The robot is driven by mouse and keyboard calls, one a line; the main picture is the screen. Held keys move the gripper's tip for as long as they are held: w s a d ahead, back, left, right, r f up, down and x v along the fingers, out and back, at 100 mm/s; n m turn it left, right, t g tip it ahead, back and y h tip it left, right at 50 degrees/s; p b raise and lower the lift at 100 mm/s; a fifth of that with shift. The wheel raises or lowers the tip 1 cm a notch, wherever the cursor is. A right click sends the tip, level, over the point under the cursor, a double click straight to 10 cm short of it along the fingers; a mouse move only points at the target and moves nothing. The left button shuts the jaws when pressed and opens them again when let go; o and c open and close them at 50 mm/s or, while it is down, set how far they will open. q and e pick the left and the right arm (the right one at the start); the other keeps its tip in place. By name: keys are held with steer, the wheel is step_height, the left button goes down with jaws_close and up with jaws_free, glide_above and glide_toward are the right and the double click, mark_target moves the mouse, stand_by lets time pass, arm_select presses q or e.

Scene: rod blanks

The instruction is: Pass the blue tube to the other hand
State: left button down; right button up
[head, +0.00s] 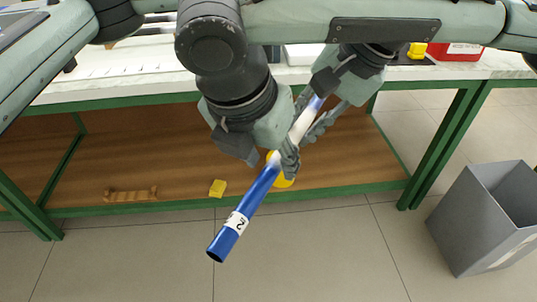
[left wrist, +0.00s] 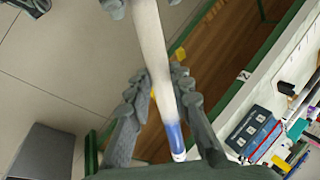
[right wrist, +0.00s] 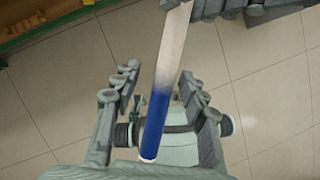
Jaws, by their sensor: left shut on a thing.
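The blue tube (head: 240,220) slants in mid-air in front of the bench, its lower end free. It has a white label, a pale middle and blue ends. My left gripper (head: 318,108), the higher one, is shut on its upper, pale part; the tube lies between its fingers in the left wrist view (left wrist: 160,75). My right gripper (head: 268,152) is lower down, its fingers on either side of the tube. In the right wrist view (right wrist: 160,80) the tube is near the right finger, with a gap to the left finger. Contact there cannot be told.
The green-framed bench has a brown lower shelf (head: 170,160). It carries a yellow block (head: 217,188), a wooden rack (head: 130,195) and a yellow item (head: 283,181) partly behind the tube. A grey bin (head: 470,225) stands at right. A red box (head: 455,52) is on the worktop.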

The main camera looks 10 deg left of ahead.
jaws_close()
arm_select(q)
steer(key=c, duration=1.3)
jaws_free()
steer(key=shift+d, duration=0.1)
